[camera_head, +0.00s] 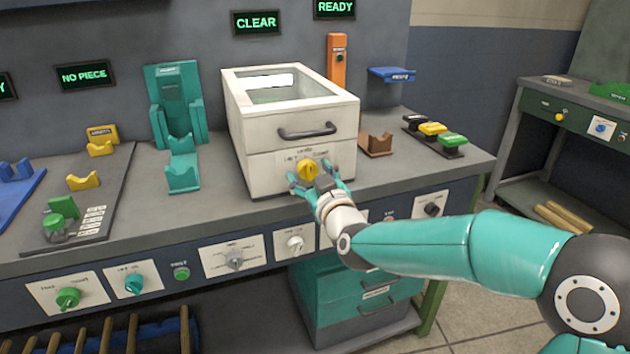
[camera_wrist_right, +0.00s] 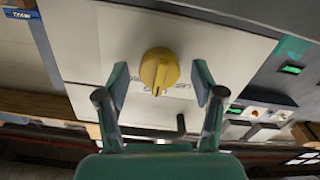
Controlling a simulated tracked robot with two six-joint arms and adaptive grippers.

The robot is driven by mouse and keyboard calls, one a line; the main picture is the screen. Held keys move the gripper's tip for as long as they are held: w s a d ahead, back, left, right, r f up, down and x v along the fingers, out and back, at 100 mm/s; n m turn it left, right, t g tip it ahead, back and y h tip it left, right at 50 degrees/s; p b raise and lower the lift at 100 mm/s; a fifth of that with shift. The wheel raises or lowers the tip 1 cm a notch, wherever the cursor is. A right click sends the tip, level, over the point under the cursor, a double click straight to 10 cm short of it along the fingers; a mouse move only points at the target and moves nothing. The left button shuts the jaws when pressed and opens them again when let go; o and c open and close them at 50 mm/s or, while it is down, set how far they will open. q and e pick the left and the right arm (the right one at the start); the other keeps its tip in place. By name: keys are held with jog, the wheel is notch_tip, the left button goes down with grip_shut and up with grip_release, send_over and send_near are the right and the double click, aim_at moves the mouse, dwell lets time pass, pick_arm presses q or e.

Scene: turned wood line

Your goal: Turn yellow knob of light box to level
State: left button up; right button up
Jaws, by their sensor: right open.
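The light box (camera_head: 265,160) is a white box with a glass-topped lid and a dark front handle, standing on the grey workbench. Its yellow knob (camera_head: 308,170) is on the lower front panel, with small lettering around it. In the right wrist view the yellow knob (camera_wrist_right: 158,70) shows large, its ridge roughly in line with the gripper. My right gripper (camera_head: 318,183) is in front of the knob. Its teal fingers (camera_wrist_right: 160,90) are open, one on either side of the knob with visible gaps. The left gripper is not in view.
More knobs, such as a white one (camera_head: 295,243), line the bench front below. "CLEAR" (camera_head: 257,22) and "READY" (camera_head: 335,8) signs are lit.

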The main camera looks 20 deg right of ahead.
jog(key=s, duration=1.2)
jog(key=shift+d, duration=0.2)
jog(key=shift+f, duration=0.1)
